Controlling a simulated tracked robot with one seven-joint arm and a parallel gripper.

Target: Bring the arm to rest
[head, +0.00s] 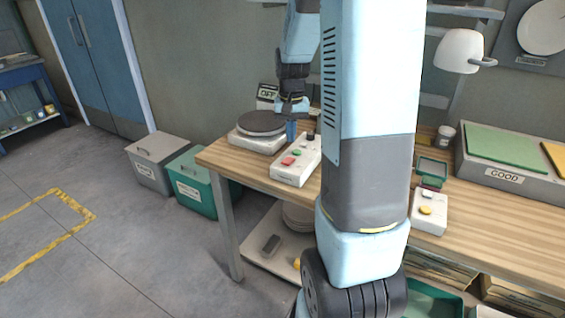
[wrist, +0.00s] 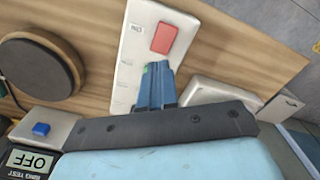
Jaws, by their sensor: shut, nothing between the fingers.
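My gripper (head: 291,131) is near the back left of the wooden bench in the head view, pointing down, with its blue fingers small and partly dark. In the wrist view the blue fingers (wrist: 157,72) are together with nothing held. They overlap a white control box (wrist: 133,50) with a red button (wrist: 165,38); a bit of green shows at the fingertips. Whether they touch the box I cannot tell. The same box (head: 290,174) stands on the bench in the head view. My arm fills the middle of the head view, bent above the bench.
A dark round plate (head: 262,122) on a white base stands left of the box. An OFF display (head: 267,93) is behind it. Grey floor at left is open.

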